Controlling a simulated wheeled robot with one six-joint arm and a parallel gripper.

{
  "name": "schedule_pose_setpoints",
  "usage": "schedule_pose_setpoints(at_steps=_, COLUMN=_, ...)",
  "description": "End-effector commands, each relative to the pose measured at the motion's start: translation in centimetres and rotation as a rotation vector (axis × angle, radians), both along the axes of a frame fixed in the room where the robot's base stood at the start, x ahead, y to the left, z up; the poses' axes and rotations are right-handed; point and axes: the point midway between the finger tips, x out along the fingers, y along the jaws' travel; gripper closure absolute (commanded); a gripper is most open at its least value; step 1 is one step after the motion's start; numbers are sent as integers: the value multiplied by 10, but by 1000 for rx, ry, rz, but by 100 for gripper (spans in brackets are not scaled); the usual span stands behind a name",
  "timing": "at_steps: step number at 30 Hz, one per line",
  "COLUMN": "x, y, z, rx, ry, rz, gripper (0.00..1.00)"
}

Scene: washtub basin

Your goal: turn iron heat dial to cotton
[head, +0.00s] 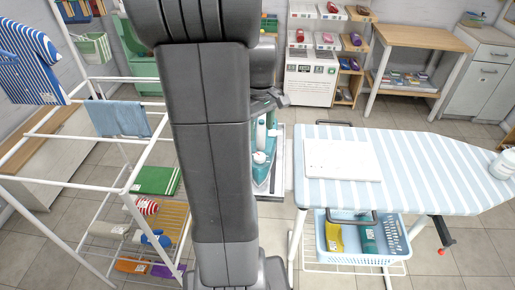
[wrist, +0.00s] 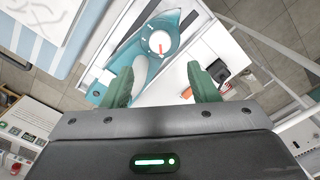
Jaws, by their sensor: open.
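The teal iron (head: 262,172) rests on a white tray-like stand (head: 280,160) at the left end of the ironing board, partly hidden by my arm in the head view. In the wrist view the iron (wrist: 123,55) lies beyond my fingers. Its round white heat dial (wrist: 159,43) carries a red pointer mark; I cannot read any setting labels. My gripper (wrist: 158,72) is open, with its two green fingers apart and nothing between them. The dial appears ahead of the gap between the fingertips, apart from them.
A white drying rack (head: 75,190) stands left. A small black object (wrist: 217,70) lies right of the dial in the wrist view.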

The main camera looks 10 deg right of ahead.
Motion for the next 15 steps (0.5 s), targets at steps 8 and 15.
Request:
schedule_pose_setpoints(at_steps=8, x=-1, y=0, z=-61, rx=1, ry=6, rz=-1, gripper=46)
schedule_pose_setpoints(at_steps=15, x=-1, y=0, z=-93, rx=1, ry=3, rz=-1, gripper=46)
